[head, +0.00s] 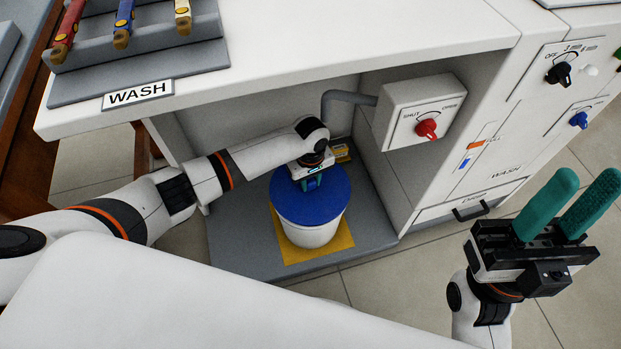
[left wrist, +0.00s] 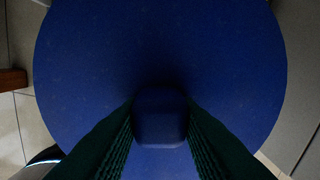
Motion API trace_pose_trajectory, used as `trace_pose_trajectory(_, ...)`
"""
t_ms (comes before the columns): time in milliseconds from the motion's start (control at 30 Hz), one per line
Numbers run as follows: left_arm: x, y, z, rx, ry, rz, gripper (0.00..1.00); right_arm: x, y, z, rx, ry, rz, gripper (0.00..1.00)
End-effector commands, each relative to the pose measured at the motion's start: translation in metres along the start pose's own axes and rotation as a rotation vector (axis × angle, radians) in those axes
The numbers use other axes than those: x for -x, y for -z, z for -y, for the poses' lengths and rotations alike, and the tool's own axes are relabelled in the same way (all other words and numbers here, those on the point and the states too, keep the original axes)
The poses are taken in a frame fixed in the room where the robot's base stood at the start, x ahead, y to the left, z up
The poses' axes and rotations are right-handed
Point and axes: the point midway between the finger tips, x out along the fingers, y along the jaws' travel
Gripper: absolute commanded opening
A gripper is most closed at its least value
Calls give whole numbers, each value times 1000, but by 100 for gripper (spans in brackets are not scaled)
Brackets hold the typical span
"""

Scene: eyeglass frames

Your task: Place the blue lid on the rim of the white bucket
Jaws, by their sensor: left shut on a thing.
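The blue lid (head: 296,203) is a round disc over the top of the white bucket (head: 312,234), under the counter. In the head view it covers the bucket's mouth; I cannot tell whether it touches the rim all round. My left gripper (head: 313,184) is shut on the lid's knob. In the left wrist view the lid (left wrist: 90,60) fills most of the picture, with its knob (left wrist: 160,115) between the two dark green fingers. The bucket is hidden there. My right gripper (head: 566,208) is raised at the right, its teal fingers apart and empty.
The bucket stands on a yellow square (head: 338,243) on a grey base (head: 240,255) inside the open bay. A valve box with a red knob (head: 426,128) and a grey pipe (head: 345,97) are behind and right. The counter (head: 300,45) overhangs the bay.

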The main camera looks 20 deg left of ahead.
Motion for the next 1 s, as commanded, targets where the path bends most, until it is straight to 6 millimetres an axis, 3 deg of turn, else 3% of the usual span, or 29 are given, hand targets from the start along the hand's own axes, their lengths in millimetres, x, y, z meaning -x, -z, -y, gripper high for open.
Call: trace_pose_trajectory(1000, -10, 0, 0, 1, 1, 0, 2, 2, 1, 0, 0, 0, -1, 34)
